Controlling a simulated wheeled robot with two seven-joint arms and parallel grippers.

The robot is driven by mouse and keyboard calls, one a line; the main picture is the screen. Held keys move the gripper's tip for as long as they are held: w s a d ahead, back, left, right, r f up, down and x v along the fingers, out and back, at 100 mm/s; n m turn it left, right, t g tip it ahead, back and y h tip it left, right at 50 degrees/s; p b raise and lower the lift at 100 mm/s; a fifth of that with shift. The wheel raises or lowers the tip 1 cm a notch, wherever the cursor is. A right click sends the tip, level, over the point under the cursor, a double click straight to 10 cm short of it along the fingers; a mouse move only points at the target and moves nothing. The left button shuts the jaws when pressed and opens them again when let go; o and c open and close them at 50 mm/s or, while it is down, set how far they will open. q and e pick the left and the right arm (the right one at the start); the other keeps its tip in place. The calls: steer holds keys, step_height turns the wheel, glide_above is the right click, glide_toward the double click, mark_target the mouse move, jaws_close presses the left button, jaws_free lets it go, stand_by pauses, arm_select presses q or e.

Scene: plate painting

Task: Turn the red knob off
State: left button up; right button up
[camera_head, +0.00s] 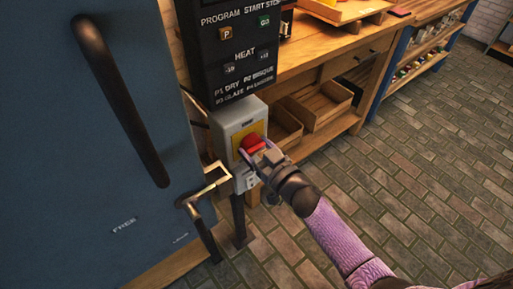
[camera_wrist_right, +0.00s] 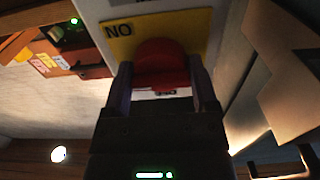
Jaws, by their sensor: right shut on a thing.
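The red knob (camera_head: 252,143) sits on a yellow plate (camera_head: 240,134) on the front of a grey switch box (camera_head: 228,121). In the right wrist view the red knob (camera_wrist_right: 162,64) is between the two fingers of my right gripper (camera_wrist_right: 163,88). My right gripper (camera_head: 262,152) is shut on the knob, with its arm coming in from the lower right. The letters "NO" show on the yellow plate (camera_wrist_right: 120,31) in the wrist view. Part of the knob is hidden by the fingers in the head view. My left gripper is not in view.
A blue door (camera_head: 95,170) with a long dark handle (camera_head: 120,100) fills the left. A metal latch lever (camera_head: 200,228) sticks out just left of the box. A black control panel (camera_head: 235,45) is above, and a wooden workbench (camera_head: 310,50) stands behind. Brick floor (camera_head: 420,170) is clear at right.

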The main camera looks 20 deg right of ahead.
steer(key=shift+c, duration=0.7)
